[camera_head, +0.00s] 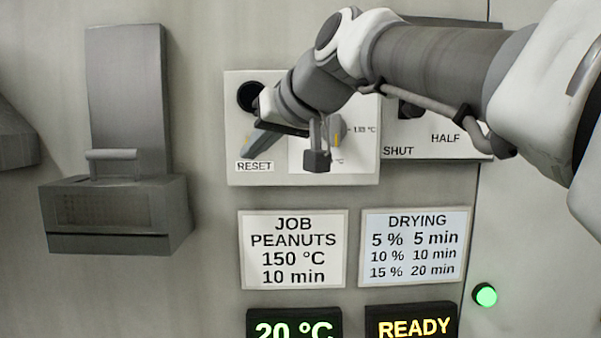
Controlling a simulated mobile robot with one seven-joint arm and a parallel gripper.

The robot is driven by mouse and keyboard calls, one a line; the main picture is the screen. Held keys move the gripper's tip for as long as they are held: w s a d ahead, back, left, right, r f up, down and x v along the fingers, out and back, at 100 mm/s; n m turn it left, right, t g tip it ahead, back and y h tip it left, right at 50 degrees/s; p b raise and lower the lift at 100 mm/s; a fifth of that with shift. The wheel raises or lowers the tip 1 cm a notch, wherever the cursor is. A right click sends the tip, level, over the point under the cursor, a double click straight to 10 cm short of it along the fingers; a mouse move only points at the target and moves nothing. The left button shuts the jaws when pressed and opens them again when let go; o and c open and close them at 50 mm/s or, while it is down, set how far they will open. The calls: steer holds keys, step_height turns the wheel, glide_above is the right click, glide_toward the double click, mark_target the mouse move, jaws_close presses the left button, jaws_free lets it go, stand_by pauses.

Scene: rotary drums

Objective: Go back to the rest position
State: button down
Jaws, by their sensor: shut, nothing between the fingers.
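My gripper (317,160) is at the end of my arm, which reaches in from the right side of the picture. It hangs in front of the control panel (370,172), and its dark fingertips are shut with nothing between them. It covers part of the white dial plate. A dial (337,131) with a yellow mark shows just right of the fingers. I cannot tell whether the fingers touch the panel. A black round part (251,96) shows left of my wrist, above the RESET label (254,166).
A second panel (437,144) marked SHUT and HALF is partly behind my arm. A grey chute with a box (115,215) juts out at left. Below are a job card (293,249), a drying card (415,247), lit displays (412,325) and a green lamp (485,295).

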steer(key=s+d+f+m+g+h, duration=0.1)
steer(key=s+d+f+h, duration=0.1)
steer(key=s+d+f, duration=0.5)
steer(key=s+d+f+m+g+h, duration=0.1)
steer(key=s+d+f, duration=0.6)
steer(key=f, duration=0.7)
steer(key=s+d+f+m+g+h, duration=0.1)
steer(key=s+d+f+m+h, duration=0.2)
steer(key=s+d+f, duration=0.4)
step_height(320, 180, down, 4)
steer(key=shift+s+d+f+g+h, duration=0.1)
steer(key=shift+s+d+g+h, duration=0.3)
steer(key=shift+h, duration=0.5)
steer(key=shift+d, duration=0.1)
